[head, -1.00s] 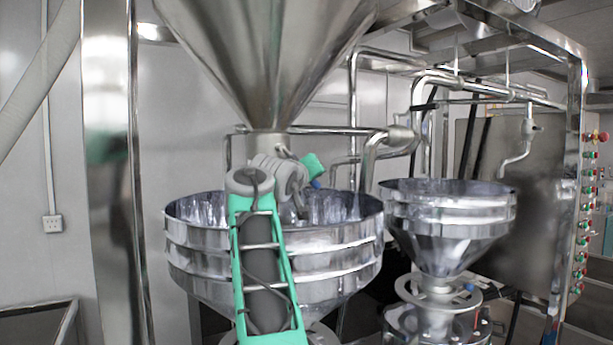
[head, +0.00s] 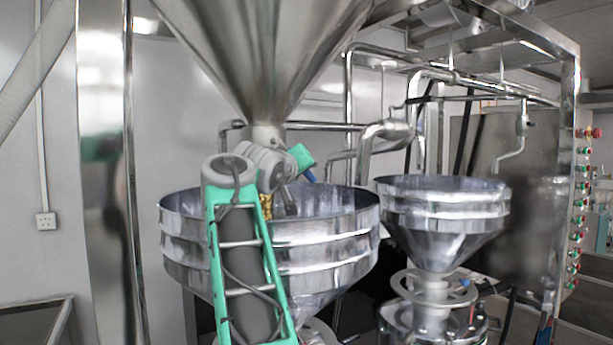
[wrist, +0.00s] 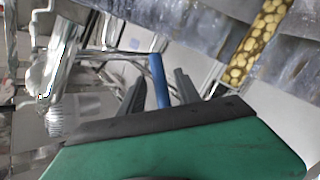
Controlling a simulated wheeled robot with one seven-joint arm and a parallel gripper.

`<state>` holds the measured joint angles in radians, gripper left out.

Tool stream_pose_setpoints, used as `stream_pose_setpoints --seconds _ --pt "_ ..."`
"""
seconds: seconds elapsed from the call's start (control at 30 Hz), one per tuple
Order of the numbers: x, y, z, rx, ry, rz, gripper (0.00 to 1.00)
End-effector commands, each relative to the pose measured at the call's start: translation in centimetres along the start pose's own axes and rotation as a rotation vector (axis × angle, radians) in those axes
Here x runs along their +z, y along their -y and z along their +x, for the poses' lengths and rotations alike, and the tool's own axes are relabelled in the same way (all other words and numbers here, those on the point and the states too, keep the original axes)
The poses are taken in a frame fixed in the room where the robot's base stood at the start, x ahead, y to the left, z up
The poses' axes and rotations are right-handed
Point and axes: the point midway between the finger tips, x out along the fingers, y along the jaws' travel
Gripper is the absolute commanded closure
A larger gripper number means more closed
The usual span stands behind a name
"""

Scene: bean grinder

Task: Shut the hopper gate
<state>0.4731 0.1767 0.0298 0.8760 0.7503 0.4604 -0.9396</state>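The steel hopper cone (head: 262,50) hangs over a wide steel bowl (head: 335,240) in the head view. Its outlet neck (head: 268,132) is partly behind my arm, and the gate plate is not visible. A yellow-brown stream of beans (head: 266,205) shows below the neck; it also crosses the wrist view (wrist: 262,40) at upper right. The blue gate handle (head: 310,175) shows beside my green gripper (head: 305,162). In the wrist view the blue handle (wrist: 160,80) stands between the two dark fingers of my gripper (wrist: 158,88), with gaps visible on both sides. The fingers are open.
A second, smaller steel funnel (head: 440,215) stands to the right. Steel pipes (head: 385,135) run behind the hopper. A steel frame post (head: 105,170) stands at left, and a button panel (head: 580,215) is at far right.

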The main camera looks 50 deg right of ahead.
Motion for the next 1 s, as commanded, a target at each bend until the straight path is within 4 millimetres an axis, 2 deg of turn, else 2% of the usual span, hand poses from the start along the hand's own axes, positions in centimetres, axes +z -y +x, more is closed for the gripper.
stream_pose_setpoints --seconds 0.1,0.2,0.43,0.57,0.67,0.7,0.73,0.87,0.93,1.0 --pt "0.1 0.2 -2.2 -0.002 -0.003 0.001 0.6" --pt "0.1 0.1 -3.2 -0.001 -0.001 -0.001 0.6" --pt "0.0 0.0 -3.5 0.0 0.0 0.0 0.6" --pt "-0.8 -0.2 -4.1 -0.009 -0.025 0.005 0.69" --pt "-4.2 -0.8 -6.9 -0.047 -0.134 0.021 0.78" --pt "-6.2 -1.5 -8.5 -0.063 -0.201 0.013 0.81" --pt "-7.5 -2.0 -9.1 -0.069 -0.25 -0.013 0.83" --pt "-12.8 -4.3 -10.8 -0.041 -0.465 -0.237 0.94" --pt "-15.2 -4.9 -12.6 -0.023 -0.584 -0.374 1.0" --pt "-17.0 -4.9 -14.7 -0.005 -0.697 -0.515 1.0"
